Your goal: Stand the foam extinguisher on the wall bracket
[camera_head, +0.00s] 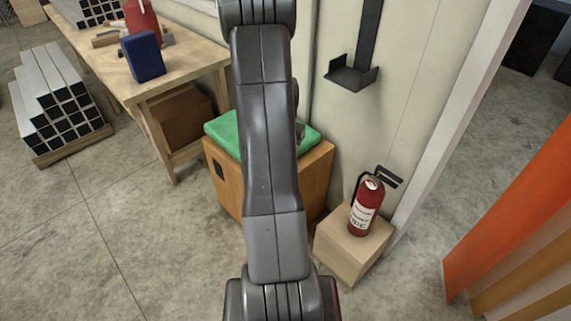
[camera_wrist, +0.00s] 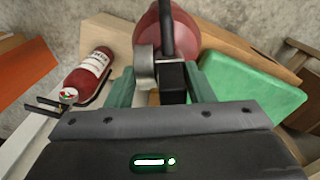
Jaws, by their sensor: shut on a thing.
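My gripper (camera_wrist: 168,84) is shut on the black and grey top of a red extinguisher (camera_wrist: 165,30) in the wrist view. Its body hangs beyond the jaws, and no label shows, so I cannot tell its type. In the head view my arm hides the gripper and nearly all of this extinguisher. The black wall bracket (camera_head: 352,78), a small shelf below a vertical strip, is empty on the pale wall, right of my arm. A second red extinguisher (camera_head: 364,210) with a white label stands upright on a wooden block; it also shows in the wrist view (camera_wrist: 88,72).
The wooden block (camera_head: 340,262) stands by the wall and door frame. A wooden cabinet with a green top (camera_head: 222,131) is behind my arm. A workbench (camera_head: 190,75) with a blue box (camera_head: 143,56) stands left. An orange panel (camera_head: 515,215) stands right. Front-left floor is clear.

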